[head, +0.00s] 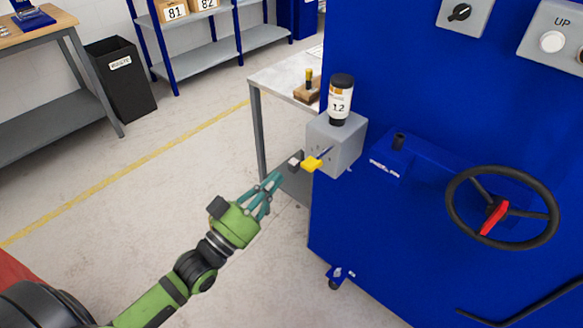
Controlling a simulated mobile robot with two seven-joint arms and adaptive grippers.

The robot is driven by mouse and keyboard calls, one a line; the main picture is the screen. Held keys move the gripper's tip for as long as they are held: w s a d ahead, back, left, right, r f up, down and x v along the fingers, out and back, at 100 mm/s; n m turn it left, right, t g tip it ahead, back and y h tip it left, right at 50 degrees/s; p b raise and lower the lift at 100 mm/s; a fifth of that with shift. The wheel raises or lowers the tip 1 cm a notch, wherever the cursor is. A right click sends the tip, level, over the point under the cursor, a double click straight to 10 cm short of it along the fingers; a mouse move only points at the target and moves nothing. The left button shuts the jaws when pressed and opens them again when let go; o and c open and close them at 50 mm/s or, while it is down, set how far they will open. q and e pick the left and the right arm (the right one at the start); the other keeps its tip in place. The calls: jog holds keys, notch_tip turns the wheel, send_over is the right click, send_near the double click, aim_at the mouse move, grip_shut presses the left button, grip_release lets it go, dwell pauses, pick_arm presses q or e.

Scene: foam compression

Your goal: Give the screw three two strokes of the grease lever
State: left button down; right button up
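The grease lever has a yellow handle (312,163) on a short rod and sticks out from the front of a grey lubricator box (343,146). A dark bottle with a white label reading 1.2 (341,97) stands upright on that box. My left gripper (293,174), green with teal fingers and dark pads, reaches up from the lower left. Its fingers look spread, and its tips are close to the left of the yellow handle. I cannot tell whether they touch it. Nothing shows held in it. My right gripper is out of view. No screw number is readable here.
The blue machine (440,100) fills the right side, with a black handwheel (502,208) and a blue ledge (420,150). A pale table (275,78) stands behind the box. A black bin (122,80) and shelves are at the back left.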

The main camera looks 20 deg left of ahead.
pick_arm(q)
notch_tip(320, 180, up, 4)
jog(key=f+p, duration=0.1)
jog(key=p, duration=0.1)
send_over(302, 163)
jog(key=s, duration=0.1)
jog(key=shift+s+d+f, duration=0.1)
jog(key=shift+d+f, duration=0.05)
jog(key=shift+f, duration=0.85)
jog(key=shift+s+d+f, duration=0.1)
jog(key=shift+f, duration=0.85)
